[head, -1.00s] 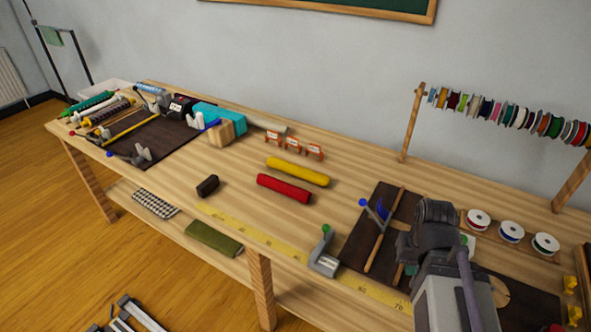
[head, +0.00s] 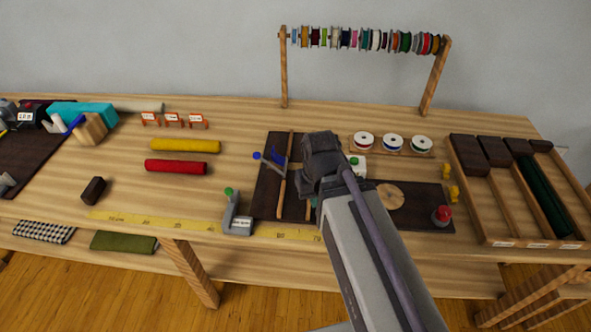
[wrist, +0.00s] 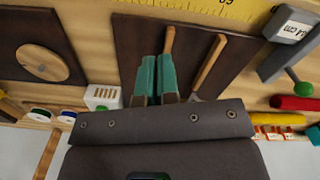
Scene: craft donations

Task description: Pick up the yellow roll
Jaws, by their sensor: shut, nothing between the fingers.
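The yellow roll (head: 186,145) lies on the workbench in the head view, left of my arm. It lies just behind a red roll (head: 176,167), parallel and slightly apart from it. In the head view my arm hides most of the gripper. It is well to the right of the yellow roll.
A grey clamp (head: 237,218) with a green knob stands at the front edge beside the yellow measuring tape (head: 165,222). Small orange-framed signs (head: 174,121) stand behind the rolls. A dark block (head: 93,190) lies to their left. A spool rack (head: 284,75) stands at the back.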

